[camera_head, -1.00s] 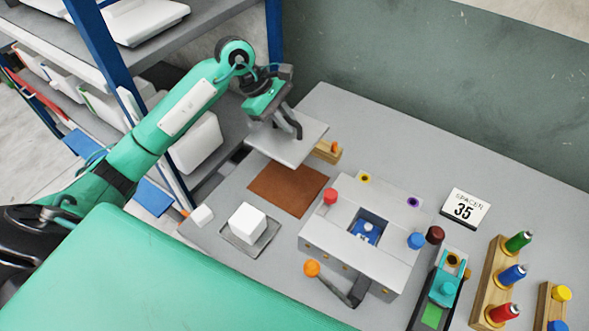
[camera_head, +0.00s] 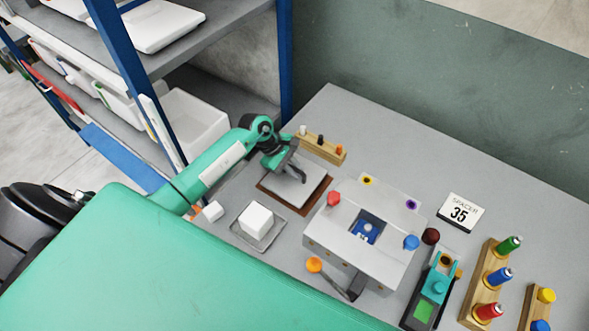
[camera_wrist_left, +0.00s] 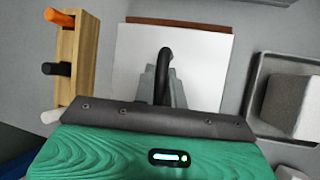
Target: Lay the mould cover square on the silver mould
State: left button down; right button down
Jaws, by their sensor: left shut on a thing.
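The mould cover (camera_head: 302,196) is a flat light-grey plate with a dark looped handle. My left gripper (camera_head: 296,172) is shut on that handle. The cover lies over the brown mat (camera_head: 280,201), whose edge shows along its near sides; I cannot tell whether it rests on the mat or hangs just above. In the left wrist view the pale cover (camera_wrist_left: 208,65) fills the middle, with the handle (camera_wrist_left: 164,60) between my fingers. The silver mould looks to be the grey block (camera_head: 328,238) with a square well and a blue piece inside, right of the cover. My right gripper is not in view.
A wooden peg holder (camera_head: 318,148) stands just behind the cover. A white cube (camera_head: 256,218) sits in a shallow grey tray in front. An orange-knobbed lever (camera_head: 314,265) juts out before the grey block. Bare table lies behind the block.

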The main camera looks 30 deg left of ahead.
pick_arm(q)
jog(key=shift+f, duration=0.8)
jog(key=shift+f, duration=0.15)
jog(key=c, duration=1.5)
grip_release()
jog(key=shift+o, duration=0.2)
